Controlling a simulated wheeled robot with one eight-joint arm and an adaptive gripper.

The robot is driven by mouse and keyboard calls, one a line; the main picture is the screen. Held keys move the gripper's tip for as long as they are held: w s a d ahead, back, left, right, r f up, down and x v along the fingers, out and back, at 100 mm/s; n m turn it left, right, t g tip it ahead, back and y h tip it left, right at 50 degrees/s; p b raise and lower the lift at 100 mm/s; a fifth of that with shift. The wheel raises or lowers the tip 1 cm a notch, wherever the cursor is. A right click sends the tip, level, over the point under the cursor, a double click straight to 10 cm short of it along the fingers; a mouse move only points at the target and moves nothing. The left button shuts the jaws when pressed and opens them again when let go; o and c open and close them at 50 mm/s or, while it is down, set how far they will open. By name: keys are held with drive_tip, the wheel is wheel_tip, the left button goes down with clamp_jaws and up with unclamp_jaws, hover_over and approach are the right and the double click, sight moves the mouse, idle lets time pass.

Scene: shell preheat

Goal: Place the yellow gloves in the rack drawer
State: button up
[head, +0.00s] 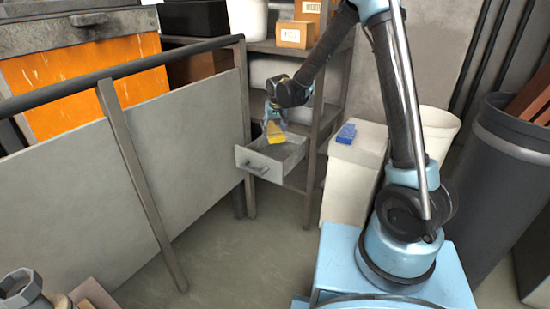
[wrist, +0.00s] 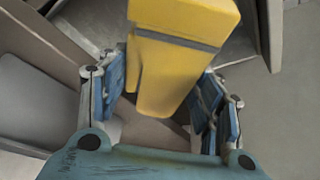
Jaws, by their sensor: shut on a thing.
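The yellow gloves (head: 275,133) are a small yellow block-like bundle in the head view, held above the rack drawer. In the wrist view the yellow gloves (wrist: 178,55) show a grey band across them and sit between the blue finger pads. My gripper (head: 272,117) is shut on them and points down; its fingers also show in the wrist view (wrist: 160,105). The rack drawer (head: 262,162) is grey, pulled out from the rack (head: 318,130), with its handle toward the front. Its inside is partly hidden by the gloves and gripper.
A blue item (head: 346,133) lies on a white bin (head: 352,180) right of the drawer. A grey panel fence (head: 185,135) with a dark rail stands close on the left. Cardboard boxes (head: 294,35) sit on an upper shelf. The floor (head: 250,250) in front is clear.

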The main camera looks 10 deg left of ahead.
sight(277, 135)
wheel_tip(277, 135, down, 14)
drive_tip(key=shift+d+f, duration=0.1)
drive_tip(key=shift+f, duration=0.05)
idle(0.6)
drive_tip(key=o, duration=1.2)
drive_tip(key=shift+f, duration=0.1)
drive_tip(key=v, duration=1.2)
